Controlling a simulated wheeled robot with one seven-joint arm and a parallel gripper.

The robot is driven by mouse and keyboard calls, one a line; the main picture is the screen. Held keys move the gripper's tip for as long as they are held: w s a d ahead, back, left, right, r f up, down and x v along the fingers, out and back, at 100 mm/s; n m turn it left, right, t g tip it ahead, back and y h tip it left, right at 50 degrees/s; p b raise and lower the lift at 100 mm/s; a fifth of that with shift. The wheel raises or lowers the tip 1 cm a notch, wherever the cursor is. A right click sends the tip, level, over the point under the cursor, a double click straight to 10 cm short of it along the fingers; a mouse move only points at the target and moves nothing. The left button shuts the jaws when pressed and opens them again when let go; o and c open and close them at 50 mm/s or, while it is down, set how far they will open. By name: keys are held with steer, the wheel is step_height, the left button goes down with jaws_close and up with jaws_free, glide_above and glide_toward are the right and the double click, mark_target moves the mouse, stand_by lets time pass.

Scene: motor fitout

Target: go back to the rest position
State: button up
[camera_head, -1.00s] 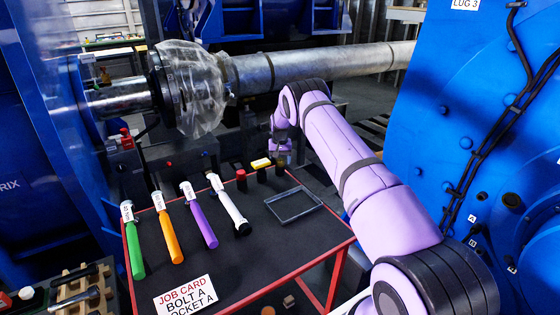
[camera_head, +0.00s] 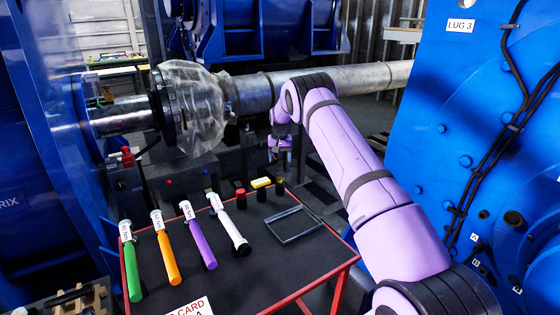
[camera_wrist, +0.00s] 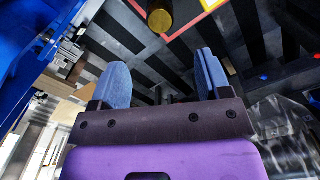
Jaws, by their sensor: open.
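My gripper shows in the wrist view (camera_wrist: 160,85) with its two blue-grey fingers spread apart and nothing between them. In the head view my gripper (camera_head: 281,150) is small and partly hidden by my purple arm; it hangs beyond the far right edge of the red-rimmed table (camera_head: 130,275). On the table lie a green (camera_head: 132,265), an orange (camera_head: 168,258), a purple (camera_head: 203,246) and a white tool (camera_head: 234,232), side by side. The job card (camera_head: 190,308) is cut off at the bottom edge.
An empty rectangular tray (camera_head: 293,238) lies on the right of the table. Near it stand a red-topped part (camera_head: 240,198), a yellow-topped block (camera_head: 261,187) and a dark cylinder (camera_head: 280,186). Large blue machinery (camera_head: 470,130) stands at right. A metal shaft (camera_head: 340,78) crosses behind.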

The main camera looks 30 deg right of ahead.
stand_by(0.3)
steer(key=s+a+r+n+t, duration=0.1)
steer(key=s+a+r, duration=0.25)
steer(key=r, duration=0.55)
steer(key=s+a+r, duration=0.3)
steer(key=s+r, duration=0.2)
steer(key=r, duration=0.5)
steer(key=s+a+r+n+t, duration=0.1)
steer(key=s+a+r, duration=0.3)
steer(key=r, duration=0.5)
steer(key=s+a+r+n+t, duration=0.1)
steer(key=s+a+r, duration=0.2)
steer(key=s+r, duration=0.35)
steer(key=s+a+r, duration=0.2)
steer(key=s+r, duration=0.2)
steer(key=s, duration=0.6)
steer(key=s+a+f+n+t, duration=0.1)
steer(key=s+a+f, duration=0.1)
steer(key=s, duration=1.2)
steer(key=s+a+f+n+t, duration=0.1)
steer(key=s+a, duration=0.3)
steer(key=s, duration=1.1)
steer(key=shift+s+a+f+n, duration=0.15)
steer(key=shift+a+f+n, duration=0.15)
steer(key=shift+a+f, duration=0.05)
